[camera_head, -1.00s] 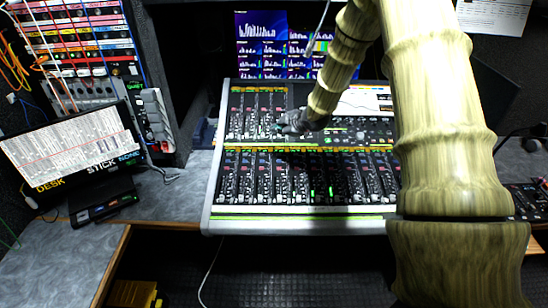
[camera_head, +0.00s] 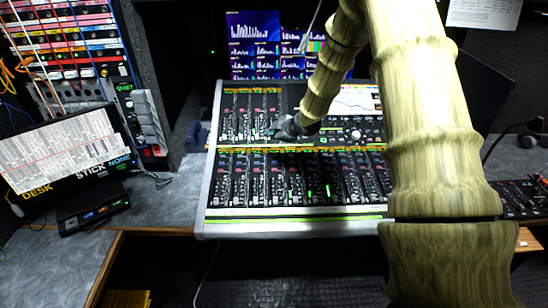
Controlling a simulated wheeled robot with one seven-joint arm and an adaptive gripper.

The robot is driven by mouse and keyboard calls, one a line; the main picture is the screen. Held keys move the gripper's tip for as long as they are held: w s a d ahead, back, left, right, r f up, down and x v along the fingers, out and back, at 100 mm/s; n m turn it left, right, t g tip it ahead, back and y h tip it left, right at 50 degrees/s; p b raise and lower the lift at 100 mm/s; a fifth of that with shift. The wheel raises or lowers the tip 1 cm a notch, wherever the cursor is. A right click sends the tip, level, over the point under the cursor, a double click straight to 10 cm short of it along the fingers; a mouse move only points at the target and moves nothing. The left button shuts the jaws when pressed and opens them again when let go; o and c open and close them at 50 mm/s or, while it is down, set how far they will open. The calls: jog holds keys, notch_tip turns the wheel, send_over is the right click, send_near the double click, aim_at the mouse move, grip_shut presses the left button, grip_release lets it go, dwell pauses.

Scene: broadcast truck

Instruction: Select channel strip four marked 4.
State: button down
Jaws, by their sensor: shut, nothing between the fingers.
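The mixing console (camera_head: 290,226) lies on the desk with two rows of channel strips. The upper bank of strips (camera_head: 243,112) is at the back left of the console, and the lower bank (camera_head: 262,178) runs across its front. The number markings are too small to read, so I cannot tell which strip is marked 4. My gripper (camera_head: 276,131) is shut and empty, at the right end of the upper bank. I cannot tell whether its tip touches the console. My arm hides the console's right part.
Monitors (camera_head: 254,27) stand behind the console. A tilted screen (camera_head: 62,152) reading "DESK STICK NONE" and a small black box (camera_head: 94,216) are on the left, beside a patch rack (camera_head: 75,38). Another control panel (camera_head: 520,198) is at the right. Bare desk (camera_head: 160,205) shows left of the console.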

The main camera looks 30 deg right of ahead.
jog(key=b, duration=0.4)
send_over(272, 159)
jog(key=shift+f, duration=3.7)
jog(key=shift+f+b, duration=0.45)
jog(key=shift+f, duration=0.35)
jog(key=shift+r, duration=0.2)
jog(key=shift+s+r+p, duration=0.1)
jog(key=shift+r+p, duration=0.5)
jog(key=shift+r, duration=0.05)
jog(key=shift+r, duration=0.1)
jog(key=shift+s+a+r+p, duration=0.1)
jog(key=shift+s+r+p, duration=0.05)
jog(key=shift+r+p, duration=0.9)
jog(key=shift+s+a+r+p, duration=0.15)
jog(key=shift+r+p, duration=0.45)
jog(key=shift+r, duration=0.75)
